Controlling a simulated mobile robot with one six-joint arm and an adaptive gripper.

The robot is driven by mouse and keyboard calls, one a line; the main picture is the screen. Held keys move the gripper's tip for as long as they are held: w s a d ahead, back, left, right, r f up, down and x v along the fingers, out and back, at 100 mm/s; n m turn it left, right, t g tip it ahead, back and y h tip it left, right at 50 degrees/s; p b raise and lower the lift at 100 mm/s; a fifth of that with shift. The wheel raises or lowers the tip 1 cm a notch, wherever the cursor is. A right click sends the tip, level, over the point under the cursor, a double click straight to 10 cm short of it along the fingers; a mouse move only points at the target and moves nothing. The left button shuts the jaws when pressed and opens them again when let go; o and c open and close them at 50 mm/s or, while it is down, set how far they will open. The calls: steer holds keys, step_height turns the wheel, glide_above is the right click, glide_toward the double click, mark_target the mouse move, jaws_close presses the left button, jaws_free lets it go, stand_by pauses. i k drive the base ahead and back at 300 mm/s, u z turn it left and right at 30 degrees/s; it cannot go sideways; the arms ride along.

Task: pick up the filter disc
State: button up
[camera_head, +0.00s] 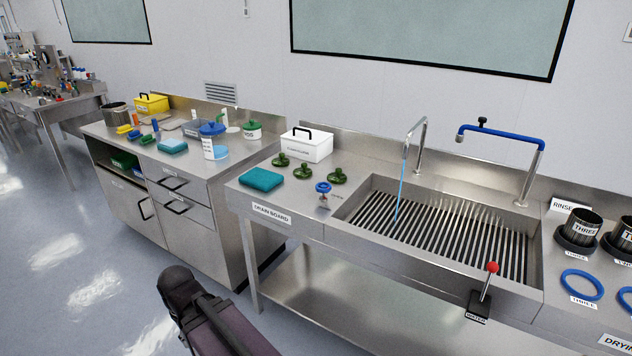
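I cannot make out a filter disc for certain. A small pale flat round thing (233,129) lies at the back of the left steel counter (205,166), between a blue-lidded container (212,130) and a green-lidded container (252,130). It is too small to tell what it is. A light blue round patch shows behind the labelled white container (213,148) near that counter's right end. Part of my arm shows at the bottom, in front of the counters and over the floor. My gripper cannot be seen.
The sink (440,225) has a slatted bottom and running water. Green knobbed parts (303,173), a teal cloth (261,179) and a white box (307,145) stand on the drain board. Blue rings (581,284) and dark cups lie right. Floor at left is clear.

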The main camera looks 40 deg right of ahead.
mark_target(337, 176)
steer(key=u, duration=1.3)
steer(key=k, duration=1.1)
steer(key=z, duration=1.6)
